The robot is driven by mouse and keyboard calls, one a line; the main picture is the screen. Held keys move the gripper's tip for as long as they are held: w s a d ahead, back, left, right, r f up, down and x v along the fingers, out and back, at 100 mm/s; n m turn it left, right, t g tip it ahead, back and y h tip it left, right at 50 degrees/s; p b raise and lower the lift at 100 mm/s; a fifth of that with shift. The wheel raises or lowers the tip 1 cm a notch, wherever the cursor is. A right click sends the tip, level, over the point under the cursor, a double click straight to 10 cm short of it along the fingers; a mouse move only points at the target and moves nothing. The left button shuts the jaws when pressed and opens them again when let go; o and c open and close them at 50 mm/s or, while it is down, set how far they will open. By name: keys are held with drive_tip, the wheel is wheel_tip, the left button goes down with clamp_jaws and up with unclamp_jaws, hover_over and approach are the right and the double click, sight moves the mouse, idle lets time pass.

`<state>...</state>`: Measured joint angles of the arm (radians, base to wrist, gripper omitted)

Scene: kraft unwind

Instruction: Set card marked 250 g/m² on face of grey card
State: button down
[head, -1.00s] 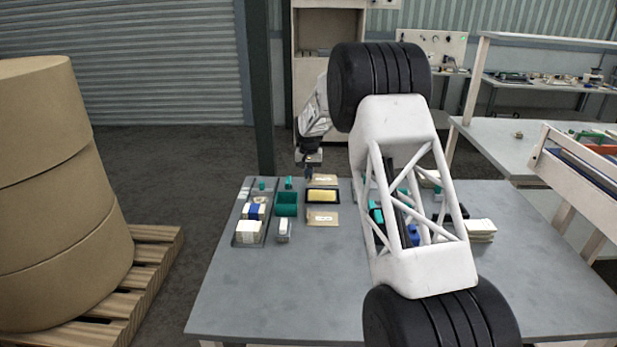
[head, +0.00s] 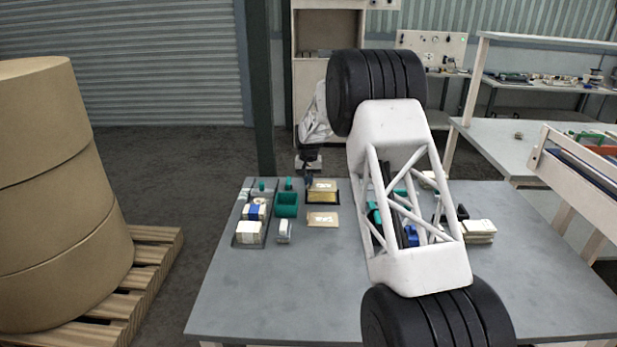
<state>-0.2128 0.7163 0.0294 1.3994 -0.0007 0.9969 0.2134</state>
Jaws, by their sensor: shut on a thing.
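My gripper (head: 309,177) is at the far edge of the table, small and partly dark. It is shut on a tan card (head: 323,185) with a pale printed mark too small to read. That card is over the far part of a dark-rimmed holder with a yellow inside (head: 322,197); whether it touches the holder I cannot tell. A second tan card (head: 323,219) with an unreadable pale mark lies flat on the table, nearer me. I cannot pick out a grey card for certain.
A green open box (head: 287,205) and trays with white and blue items (head: 250,232) stand left of the cards. A white stack (head: 479,231) lies at right. My arm hides the table's middle right. The table's (head: 270,290) front left is clear.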

sight(309, 195)
drive_tip(key=shift+f, duration=1.2)
drive_tip(key=shift+f, duration=1.05)
idle(2.4)
drive_tip(key=c, duration=0.7)
unclamp_jaws()
drive_tip(key=shift+c, duration=0.2)
drive_tip(key=shift+r, duration=0.1)
drive_tip(key=shift+r, duration=3.9)
drive_tip(key=shift+r, duration=0.1)
